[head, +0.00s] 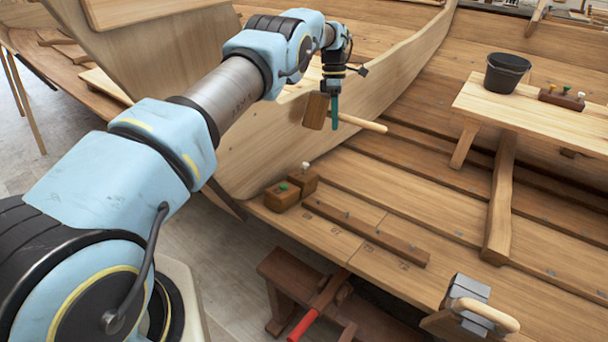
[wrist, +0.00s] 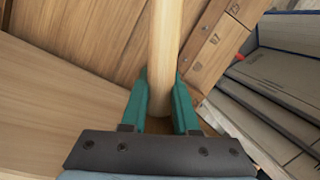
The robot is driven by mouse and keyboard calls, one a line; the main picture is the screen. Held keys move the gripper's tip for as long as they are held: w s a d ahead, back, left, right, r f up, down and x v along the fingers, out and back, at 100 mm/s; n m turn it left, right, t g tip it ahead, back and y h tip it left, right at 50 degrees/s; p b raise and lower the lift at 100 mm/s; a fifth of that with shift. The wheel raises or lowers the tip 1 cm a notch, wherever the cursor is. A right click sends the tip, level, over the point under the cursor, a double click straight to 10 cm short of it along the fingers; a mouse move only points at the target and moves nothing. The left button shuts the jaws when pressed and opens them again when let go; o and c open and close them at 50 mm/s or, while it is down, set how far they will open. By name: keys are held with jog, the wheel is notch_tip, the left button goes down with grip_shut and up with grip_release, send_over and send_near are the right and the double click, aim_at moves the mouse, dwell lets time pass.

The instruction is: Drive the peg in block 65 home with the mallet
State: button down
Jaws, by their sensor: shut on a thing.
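My gripper (head: 334,112) has green fingers shut on the mallet (head: 316,110). The mallet's brown wooden head is left of the fingers, and its pale handle (head: 365,124) points right. In the wrist view the handle (wrist: 165,50) runs between the green fingers (wrist: 160,105). The mallet is held in the air above the hull planking. Two small brown blocks sit below it near the plank edge: one with a green peg (head: 282,197), one with a white peg (head: 303,180) standing up. I cannot read the number 65 on either block.
A long dark strip (head: 365,232) lies on the planks right of the blocks. A pale bench (head: 540,110) carries a black bucket (head: 507,73) and a block with coloured pegs (head: 561,98). A clamp-like tool (head: 475,310) is at lower right. A red-handled tool (head: 303,325) lies below.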

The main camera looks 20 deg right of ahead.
dwell(0.3)
jog(key=f, duration=0.1)
jog(key=f+b, duration=0.1)
jog(key=a+f, duration=0.1)
jog(key=shift+s+f+h, duration=0.2)
jog(key=shift+s+h, duration=0.05)
jog(key=shift+h, duration=0.05)
notch_tip(320, 180, down, 8)
jog(key=s+a, duration=0.1)
jog(key=a, duration=0.1)
notch_tip(320, 180, up, 8)
jog(key=w+d, duration=0.1)
jog(key=d, duration=0.1)
jog(key=shift+d+b, duration=0.1)
jog(key=shift+b, duration=0.2)
